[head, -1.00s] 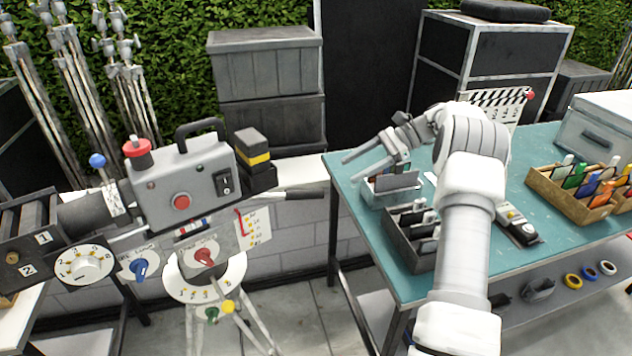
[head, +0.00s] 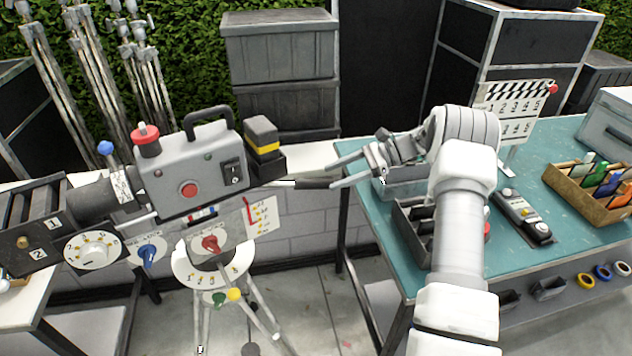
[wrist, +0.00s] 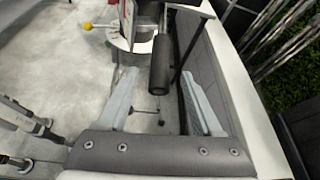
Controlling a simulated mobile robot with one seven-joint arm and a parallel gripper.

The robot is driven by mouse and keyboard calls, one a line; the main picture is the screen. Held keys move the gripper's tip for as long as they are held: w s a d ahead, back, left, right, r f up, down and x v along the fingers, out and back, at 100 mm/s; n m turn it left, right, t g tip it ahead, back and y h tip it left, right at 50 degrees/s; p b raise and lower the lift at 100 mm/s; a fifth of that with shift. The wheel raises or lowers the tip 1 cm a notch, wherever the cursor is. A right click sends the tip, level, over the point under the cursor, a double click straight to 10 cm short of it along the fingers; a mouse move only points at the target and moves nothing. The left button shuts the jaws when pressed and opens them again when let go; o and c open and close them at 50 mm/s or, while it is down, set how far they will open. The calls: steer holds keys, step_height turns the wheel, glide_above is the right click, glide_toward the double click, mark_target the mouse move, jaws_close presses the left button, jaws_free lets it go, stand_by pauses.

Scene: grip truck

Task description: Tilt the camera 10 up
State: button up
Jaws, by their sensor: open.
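The grey film camera (head: 205,178) sits on a tripod at the left of the head view, with a black lens and matte box pointing left. A dark pan handle (head: 308,184) sticks out to the right behind it. My gripper (head: 333,174) is open and points left at the handle's end. In the wrist view the black handle grip (wrist: 161,66) lies ahead, in line with the gap between the open fingers of my gripper (wrist: 159,76). I see no contact. A white scale (head: 208,275) and a red knob (head: 210,243) show below the camera.
A teal workbench (head: 545,235) with bins, a clapperboard (head: 513,110) and a wooden tray (head: 590,192) stands to the right. Grey crates (head: 278,62) are stacked behind. Light stands (head: 60,85) stand at the back left. Open floor lies between tripod and bench.

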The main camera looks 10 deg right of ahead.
mark_target(326, 179)
steer(key=x, duration=0.6)
steer(key=shift+f, duration=0.1)
steer(key=shift+c, duration=0.4)
jaws_close()
stand_by(0.9)
